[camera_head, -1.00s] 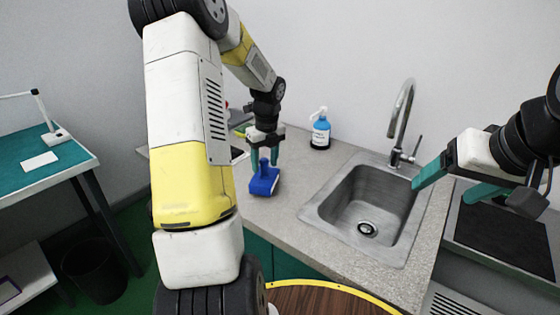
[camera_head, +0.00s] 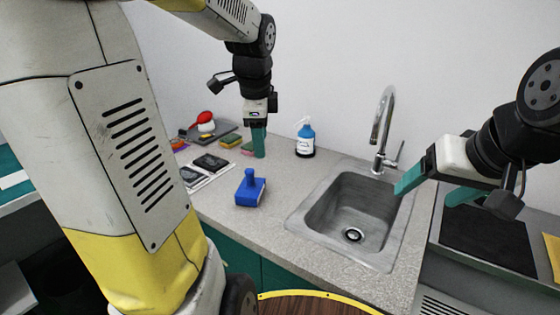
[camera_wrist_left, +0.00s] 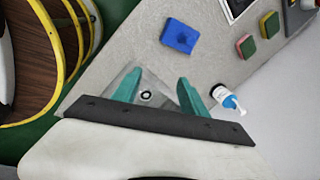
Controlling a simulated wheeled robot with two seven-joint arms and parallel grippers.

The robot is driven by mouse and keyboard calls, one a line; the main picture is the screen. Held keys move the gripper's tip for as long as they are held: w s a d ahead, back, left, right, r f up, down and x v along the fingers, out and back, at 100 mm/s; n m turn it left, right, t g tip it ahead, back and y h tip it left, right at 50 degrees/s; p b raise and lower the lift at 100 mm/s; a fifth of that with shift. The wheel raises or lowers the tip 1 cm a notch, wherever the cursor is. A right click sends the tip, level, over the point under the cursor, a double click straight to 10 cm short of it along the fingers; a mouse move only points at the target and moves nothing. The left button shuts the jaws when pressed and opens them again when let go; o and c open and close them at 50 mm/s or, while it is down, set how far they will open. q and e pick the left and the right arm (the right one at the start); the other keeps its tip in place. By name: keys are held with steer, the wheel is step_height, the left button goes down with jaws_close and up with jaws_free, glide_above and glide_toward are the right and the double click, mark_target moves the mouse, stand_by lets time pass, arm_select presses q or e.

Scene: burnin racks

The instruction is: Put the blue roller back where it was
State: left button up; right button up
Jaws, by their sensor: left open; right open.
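The blue roller (camera_head: 250,188) stands on the grey speckled counter (camera_head: 232,222), left of the sink, with its stubby handle upward. It also shows in the left wrist view (camera_wrist_left: 180,36), apart from the fingers. My left gripper (camera_head: 259,145) is above the counter behind the roller, with teal fingers pointing down; in the wrist view its fingers (camera_wrist_left: 158,92) are spread and empty. My right gripper (camera_head: 428,185) is open and empty over the right side of the sink.
The steel sink (camera_head: 303,222) with its tap (camera_head: 384,125) is right of the roller. A soap bottle (camera_head: 305,138) stands near the wall. Sponges (camera_head: 231,141), dark cards on a white sheet (camera_head: 208,162) and a red-topped item (camera_head: 205,119) lie at the back left.

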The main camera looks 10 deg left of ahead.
arm_select(q)
steer(key=s+d+r+n+t+h, duration=0.1)
steer(key=s+d+n, duration=0.5)
steer(key=s+n, duration=0.8)
steer(key=shift+s+d+r+n+t+h, duration=0.15)
steer(key=shift+s+n+t+h, duration=0.15)
steer(key=shift+t+h, duration=0.65)
steer(key=shift+w+d, duration=0.1)
